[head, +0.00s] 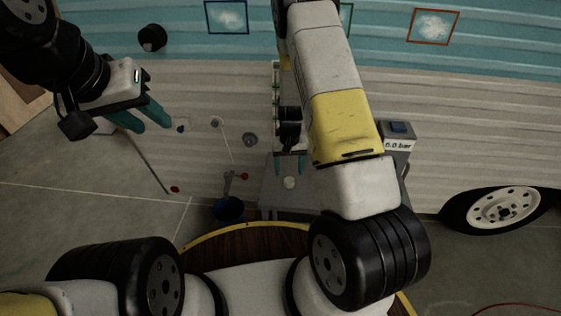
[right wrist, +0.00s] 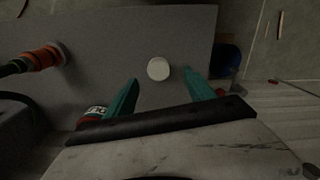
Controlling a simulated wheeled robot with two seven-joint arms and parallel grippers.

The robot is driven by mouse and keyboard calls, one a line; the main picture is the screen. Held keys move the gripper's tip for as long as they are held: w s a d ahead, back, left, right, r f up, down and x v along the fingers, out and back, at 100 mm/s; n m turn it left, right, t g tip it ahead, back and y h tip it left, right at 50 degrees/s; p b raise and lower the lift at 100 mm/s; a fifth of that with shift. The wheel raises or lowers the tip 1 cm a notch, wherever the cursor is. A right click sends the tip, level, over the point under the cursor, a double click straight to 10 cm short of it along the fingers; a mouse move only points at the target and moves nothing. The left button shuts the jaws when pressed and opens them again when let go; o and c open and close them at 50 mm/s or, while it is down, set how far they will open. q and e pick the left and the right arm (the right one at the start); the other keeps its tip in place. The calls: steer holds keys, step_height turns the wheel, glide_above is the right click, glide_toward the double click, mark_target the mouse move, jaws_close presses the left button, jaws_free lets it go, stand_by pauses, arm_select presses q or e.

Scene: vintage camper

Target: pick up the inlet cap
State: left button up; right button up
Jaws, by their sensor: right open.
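A small white round cap (head: 290,182), which looks like the inlet cap, lies on the grey table (head: 270,198) below the camper wall. In the right wrist view the cap (right wrist: 158,68) shows as a pale disc just beyond the fingertips, roughly centred between them. My right gripper (head: 290,168) points down toward the table with its teal fingers apart and nothing between them. In the right wrist view my right gripper (right wrist: 161,80) does not visibly touch the cap; its height above it is hard to judge. My left gripper (head: 155,126) is open and empty at the left, away from the table.
A pressure box reading "0.0 bar" (head: 398,143) stands right of the table. A blue bucket (head: 229,209) is on the floor to its left. A red and green hose fitting (right wrist: 42,58) lies at the left of the table in the right wrist view.

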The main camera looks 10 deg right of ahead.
mark_target(289, 180)
step_height(289, 180, down, 5)
steer(key=shift+d+f, duration=0.1)
steer(key=shift+d, duration=0.05)
jaws_close()
stand_by(0.4)
